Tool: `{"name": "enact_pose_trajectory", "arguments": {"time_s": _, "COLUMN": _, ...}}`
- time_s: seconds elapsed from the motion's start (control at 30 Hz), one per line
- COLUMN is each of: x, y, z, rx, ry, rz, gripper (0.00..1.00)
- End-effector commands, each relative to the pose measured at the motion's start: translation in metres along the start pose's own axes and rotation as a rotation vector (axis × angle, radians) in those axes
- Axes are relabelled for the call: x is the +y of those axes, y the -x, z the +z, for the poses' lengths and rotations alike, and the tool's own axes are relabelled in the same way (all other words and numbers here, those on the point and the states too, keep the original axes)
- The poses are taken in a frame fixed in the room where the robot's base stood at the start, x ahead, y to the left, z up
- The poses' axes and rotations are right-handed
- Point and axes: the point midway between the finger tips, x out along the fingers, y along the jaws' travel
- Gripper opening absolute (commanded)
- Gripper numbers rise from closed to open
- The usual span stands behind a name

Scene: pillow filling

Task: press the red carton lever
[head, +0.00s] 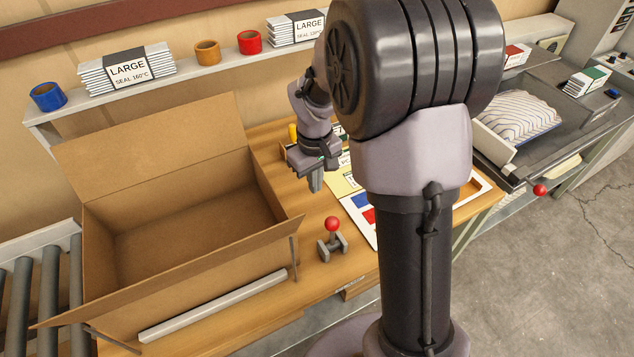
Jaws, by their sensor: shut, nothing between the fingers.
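The red carton lever, a red ball on a short stem in a grey bracket (332,225), stands upright on the wooden table, just right of the open cardboard carton (180,190). My gripper (316,184) points down above and a little left of the lever's red ball, apart from it. Its fingers look shut and empty. The carton is empty and its flaps stand open. My own arm covers much of the middle of the view.
A shelf (190,80) with blue, orange and red tape rolls and stacks of LARGE bags runs behind the carton. A grey bar (213,306) lies along the carton's front. A roller conveyor (40,290) is at left. A second red knob (540,190) is on the right machine holding a striped pillow (518,116).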

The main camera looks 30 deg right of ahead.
Motion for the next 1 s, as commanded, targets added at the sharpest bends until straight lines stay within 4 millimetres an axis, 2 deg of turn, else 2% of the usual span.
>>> {"name": "enact_pose_trajectory", "arguments": {"time_s": 0.03, "x": 0.000, "y": -0.015, "z": 0.001, "rx": -0.001, "ry": 0.000, "rz": 0.000, "gripper": 0.00}}
{"name": "enact_pose_trajectory", "arguments": {"time_s": 0.23, "x": -0.001, "y": -0.058, "z": 0.001, "rx": -0.002, "ry": -0.001, "rz": -0.001, "gripper": 0.00}}
{"name": "enact_pose_trajectory", "arguments": {"time_s": 0.33, "x": 0.000, "y": -0.058, "z": 0.019, "rx": 0.001, "ry": -0.001, "rz": 0.000, "gripper": 0.00}}
{"name": "enact_pose_trajectory", "arguments": {"time_s": 0.5, "x": 0.000, "y": -0.060, "z": 0.036, "rx": 0.001, "ry": -0.002, "rz": 0.000, "gripper": 0.00}}
{"name": "enact_pose_trajectory", "arguments": {"time_s": 1.0, "x": 0.000, "y": -0.060, "z": 0.036, "rx": 0.011, "ry": -0.001, "rz": 0.001, "gripper": 0.00}}
